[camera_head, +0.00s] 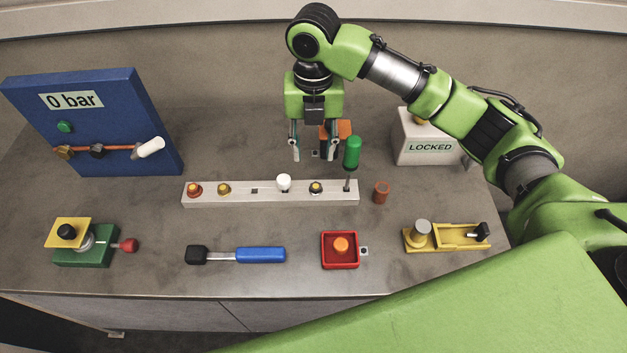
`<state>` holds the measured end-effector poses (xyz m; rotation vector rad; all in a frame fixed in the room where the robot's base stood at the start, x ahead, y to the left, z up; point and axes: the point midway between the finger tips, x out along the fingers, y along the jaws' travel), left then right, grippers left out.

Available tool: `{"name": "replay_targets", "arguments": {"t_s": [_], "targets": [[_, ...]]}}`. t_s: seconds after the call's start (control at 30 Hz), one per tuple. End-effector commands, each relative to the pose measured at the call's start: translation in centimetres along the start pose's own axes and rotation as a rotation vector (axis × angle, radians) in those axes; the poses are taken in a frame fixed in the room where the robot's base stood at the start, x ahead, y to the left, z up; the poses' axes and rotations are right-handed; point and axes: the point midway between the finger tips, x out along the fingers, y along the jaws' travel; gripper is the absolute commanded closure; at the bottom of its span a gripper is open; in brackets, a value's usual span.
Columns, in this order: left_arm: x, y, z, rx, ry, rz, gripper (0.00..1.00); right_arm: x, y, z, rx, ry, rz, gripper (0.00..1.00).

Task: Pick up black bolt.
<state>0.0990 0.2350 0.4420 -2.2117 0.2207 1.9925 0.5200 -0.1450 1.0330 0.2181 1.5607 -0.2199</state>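A black-topped bolt (316,187) with a yellowish ring sits in the light grey rail (240,199), between a white-capped bolt (284,183) and a green-handled driver (351,153). My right gripper (313,152) points down above and behind the rail, with its two fingers apart and nothing between them that I can see. It is apart from the black-topped bolt. My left gripper is not in view.
Red (194,190) and yellow (223,188) bolts stand in the rail's left part. An orange block (344,128) and a box marked LOCKED (428,147) stand behind. A blue panel (105,105) stands at left. A hammer (258,254) and red tray (327,263) lie in front.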

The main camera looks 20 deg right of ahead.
Motion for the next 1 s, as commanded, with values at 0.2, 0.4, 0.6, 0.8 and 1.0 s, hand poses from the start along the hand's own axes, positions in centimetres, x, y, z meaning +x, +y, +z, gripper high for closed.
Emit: {"name": "replay_targets", "arguments": {"t_s": [0.2, 0.4, 0.6, 0.8, 1.0], "targets": [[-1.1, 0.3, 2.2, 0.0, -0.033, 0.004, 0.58, 4.3, -0.1, -0.2, 0.001, 0.005, -0.002, 0.62], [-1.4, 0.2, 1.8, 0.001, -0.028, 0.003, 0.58, 6.7, -0.1, -0.1, 0.002, 0.001, 0.0, 0.62], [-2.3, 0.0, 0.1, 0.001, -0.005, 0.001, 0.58, 8.2, -0.3, -0.3, 0.001, 0.004, -0.001, 0.62], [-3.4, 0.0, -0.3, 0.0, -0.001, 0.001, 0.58, 11.3, -0.5, -0.4, 0.002, 0.002, -0.001, 0.62], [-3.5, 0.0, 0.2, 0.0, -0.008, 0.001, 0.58, 12.3, -0.5, -0.4, 0.0, -0.001, 0.0, 0.62]]}}
